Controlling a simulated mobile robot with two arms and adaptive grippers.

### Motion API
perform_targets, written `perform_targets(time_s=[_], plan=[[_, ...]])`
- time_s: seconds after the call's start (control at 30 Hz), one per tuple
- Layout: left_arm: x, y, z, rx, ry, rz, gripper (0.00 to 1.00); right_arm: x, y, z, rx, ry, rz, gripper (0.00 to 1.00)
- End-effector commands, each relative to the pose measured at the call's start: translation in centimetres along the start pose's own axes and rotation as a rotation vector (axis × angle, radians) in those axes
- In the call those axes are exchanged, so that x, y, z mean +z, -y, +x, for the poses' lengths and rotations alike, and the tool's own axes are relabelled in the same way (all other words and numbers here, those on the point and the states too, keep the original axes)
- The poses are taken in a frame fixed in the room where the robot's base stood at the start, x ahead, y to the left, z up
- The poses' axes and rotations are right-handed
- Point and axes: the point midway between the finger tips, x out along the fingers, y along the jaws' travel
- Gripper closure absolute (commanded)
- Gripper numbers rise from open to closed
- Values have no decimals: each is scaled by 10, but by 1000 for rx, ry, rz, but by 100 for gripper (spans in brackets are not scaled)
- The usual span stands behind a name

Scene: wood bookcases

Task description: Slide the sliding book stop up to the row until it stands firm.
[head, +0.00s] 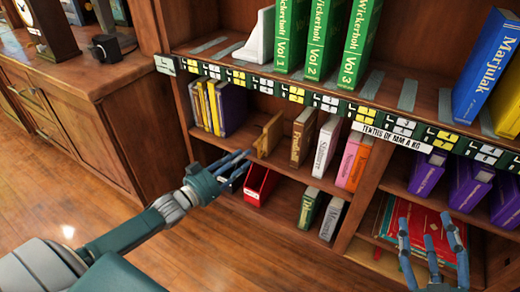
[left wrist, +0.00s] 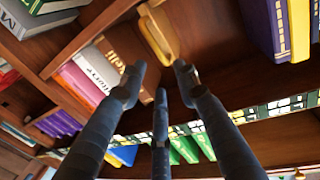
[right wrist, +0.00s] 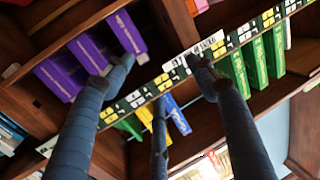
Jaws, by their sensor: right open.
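A light wooden upright piece, apparently the sliding book stop (head: 268,135), stands on the middle shelf left of a row of books. A brown book (head: 302,136) is at the row's left end, with a small gap between it and the stop. The stop also shows in the left wrist view (left wrist: 158,36), beyond the fingertips. My left gripper (head: 240,163) is open and empty, in front of the shelf, lower and left of the stop, apart from it. My right gripper (head: 428,232) is open and empty, before the lower right shelves. It also shows in its own wrist view (right wrist: 163,75).
A white bookend (head: 258,38) and green volumes (head: 323,38) stand on the upper shelf. Yellow and purple books (head: 216,105) stand left of the stop, with free shelf between. A red box (head: 261,184) sits below. A wooden cabinet (head: 85,95) is at left.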

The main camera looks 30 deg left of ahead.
Motion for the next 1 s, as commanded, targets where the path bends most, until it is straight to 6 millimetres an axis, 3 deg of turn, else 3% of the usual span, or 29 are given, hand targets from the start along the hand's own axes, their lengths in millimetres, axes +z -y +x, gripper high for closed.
perform_targets(time_s=[0.27, 0.6, 0.8, 1.0], plan=[[2, 0, 36, -1, -1, 0, 68, -57, 7, -3, -15, -267, 6, 43], [2, 0, 74, -1, 0, 0, 68, -123, 14, -31, -31, -586, 18, 43], [2, 0, 87, -1, 2, 0, 68, -145, 16, -48, -36, -705, 23, 43], [2, 0, 92, -1, 2, 0, 68, -152, 17, -54, -38, -745, 25, 43]])
